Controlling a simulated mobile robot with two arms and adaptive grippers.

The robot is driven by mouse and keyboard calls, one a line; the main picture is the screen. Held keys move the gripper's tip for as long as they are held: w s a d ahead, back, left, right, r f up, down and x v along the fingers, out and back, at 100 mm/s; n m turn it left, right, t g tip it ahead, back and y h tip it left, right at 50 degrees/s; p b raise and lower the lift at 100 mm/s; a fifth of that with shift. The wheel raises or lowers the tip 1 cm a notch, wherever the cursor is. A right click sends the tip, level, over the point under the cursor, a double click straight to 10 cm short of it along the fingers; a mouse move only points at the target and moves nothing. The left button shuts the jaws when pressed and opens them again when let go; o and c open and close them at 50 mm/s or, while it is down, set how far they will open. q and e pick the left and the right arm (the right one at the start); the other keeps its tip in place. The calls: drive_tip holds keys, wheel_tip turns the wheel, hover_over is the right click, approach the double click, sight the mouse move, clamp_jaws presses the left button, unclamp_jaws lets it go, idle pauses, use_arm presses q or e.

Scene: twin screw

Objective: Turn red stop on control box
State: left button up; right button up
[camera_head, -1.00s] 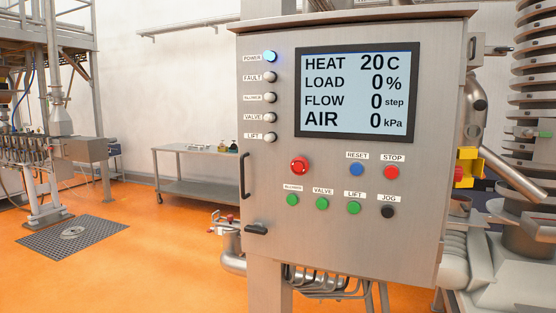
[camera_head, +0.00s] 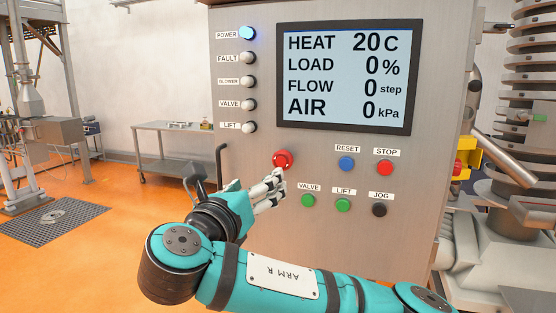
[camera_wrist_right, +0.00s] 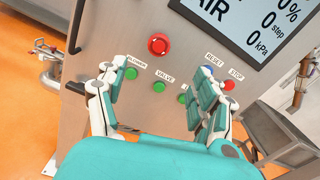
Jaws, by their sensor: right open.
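The control box (camera_head: 240,190) is a grey metal cabinet with a screen. Its large red stop knob (camera_head: 282,159) sits left of the small buttons, and it also shows above my fingers in the right wrist view (camera_wrist_right: 158,45). My right gripper (camera_head: 274,185) is just below and in front of the knob, apart from it in the wrist view. Its fingers (camera_wrist_right: 158,75) are spread open and empty, pointing at the panel. It hides the green blower button in the head view, but that button shows between the fingers in the wrist view (camera_wrist_right: 131,73). My left gripper is not in view.
A smaller red STOP button (camera_head: 385,168) and a blue RESET button (camera_head: 346,163) lie right of the knob. Green VALVE (camera_head: 307,200) and LIFT (camera_head: 343,205) buttons and a black JOG button (camera_head: 379,209) are below. A door handle (camera_head: 219,165) projects at the left.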

sight(281, 162)
drive_tip(key=p+x, duration=0.4)
drive_tip(key=x, duration=0.9)
drive_tip(key=shift+w+d+f, duration=0.1)
drive_tip(key=shift+w, duration=0.15)
drive_tip(key=shift+w+d, duration=0.1)
drive_tip(key=shift+w, duration=0.3)
drive_tip(key=c, duration=1.2)
